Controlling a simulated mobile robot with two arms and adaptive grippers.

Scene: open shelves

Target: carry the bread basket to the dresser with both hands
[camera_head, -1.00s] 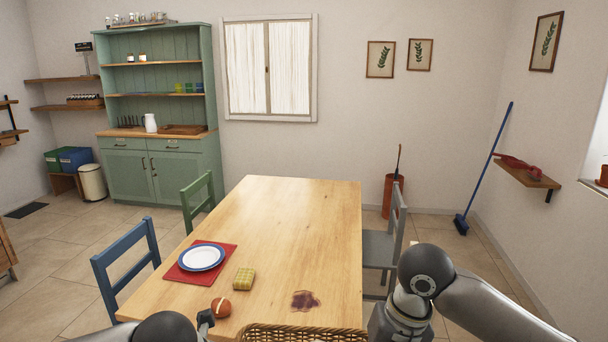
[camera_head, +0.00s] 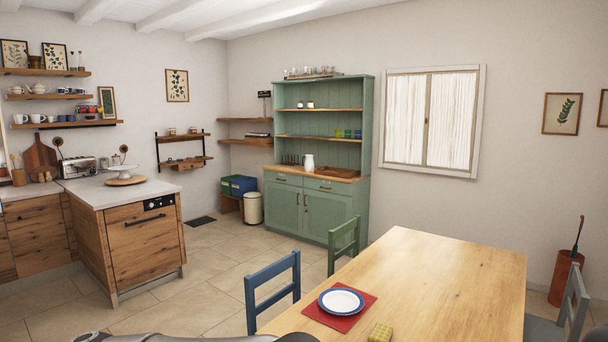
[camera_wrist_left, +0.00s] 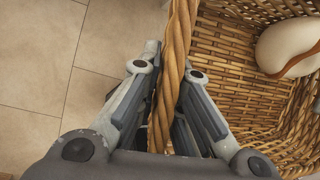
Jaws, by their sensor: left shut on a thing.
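The wicker bread basket (camera_wrist_left: 245,75) fills the right of the left wrist view, with a pale rounded thing, perhaps a loaf (camera_wrist_left: 290,45), inside it. My left gripper (camera_wrist_left: 168,75) is shut on the basket's braided rim, one finger outside and one inside. The basket is out of sight in the head view. The green dresser (camera_head: 315,215) stands against the far wall, with a wooden worktop (camera_head: 290,170) holding a white jug (camera_head: 308,162) and a brown board (camera_head: 337,175). My right gripper shows in neither view.
The wooden table (camera_head: 430,275) stands at the right, with a plate (camera_head: 341,301) on a red mat. A blue chair (camera_head: 272,290) and a green chair (camera_head: 343,243) stand at its left side. A kitchen counter (camera_head: 110,190) is at left. Tiled floor between is open.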

